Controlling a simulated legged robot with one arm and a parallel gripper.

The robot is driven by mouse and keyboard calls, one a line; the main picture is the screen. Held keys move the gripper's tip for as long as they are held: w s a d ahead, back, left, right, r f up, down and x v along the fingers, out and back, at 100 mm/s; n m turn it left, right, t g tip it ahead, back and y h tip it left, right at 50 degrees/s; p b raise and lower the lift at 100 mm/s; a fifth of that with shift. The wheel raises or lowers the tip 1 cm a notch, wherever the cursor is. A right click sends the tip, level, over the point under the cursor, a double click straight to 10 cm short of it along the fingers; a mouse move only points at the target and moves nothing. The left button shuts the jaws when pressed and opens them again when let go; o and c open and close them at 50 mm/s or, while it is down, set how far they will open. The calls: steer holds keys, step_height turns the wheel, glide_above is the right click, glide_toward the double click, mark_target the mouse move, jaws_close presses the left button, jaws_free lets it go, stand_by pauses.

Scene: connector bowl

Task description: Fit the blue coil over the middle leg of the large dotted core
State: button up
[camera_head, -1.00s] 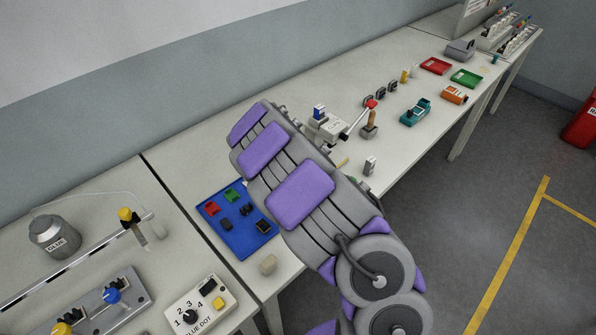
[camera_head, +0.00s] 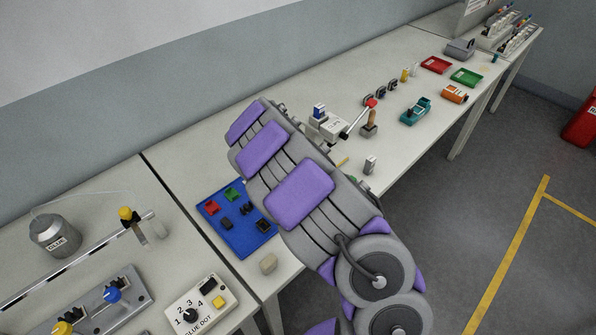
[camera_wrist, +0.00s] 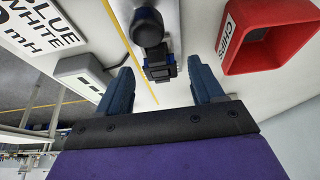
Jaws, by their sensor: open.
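My gripper (camera_wrist: 161,84) is open in the wrist view, its two blue fingers apart with nothing held between them. Beyond the fingertips is a dark block with blue parts (camera_wrist: 159,66) below a dark rounded knob (camera_wrist: 148,27); I cannot tell whether this includes the blue coil or the large dotted core. In the head view my arm hides the gripper. A small blue and white piece (camera_head: 319,111) stands beside a white labelled block (camera_head: 335,125). Small dark pieces, one of them square (camera_head: 263,226), lie on a blue mat (camera_head: 239,242); dots are too small to see.
A red-knobbed lever (camera_head: 371,104) rises right of my arm.

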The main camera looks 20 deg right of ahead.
steer(key=p+v, duration=0.3)
steer(key=v, duration=1.2)
steer(key=s+d+r+n, duration=0.1)
steer(key=s+d+r, duration=0.1)
steer(key=s+r, duration=0.45)
steer(key=s+a+n+g+y, duration=0.1)
steer(key=s+n, duration=0.5)
steer(key=s, duration=1.1)
steer(key=s+a+n+g+y, duration=0.2)
steer(key=s+a+n, duration=0.4)
steer(key=s, duration=1.1)
steer(key=shift+s+a+r+n+g+y, duration=0.2)
steer(key=shift+s+r+n+g+y, duration=0.1)
steer(key=shift+y, duration=0.3)
steer(key=shift+w, duration=0.1)
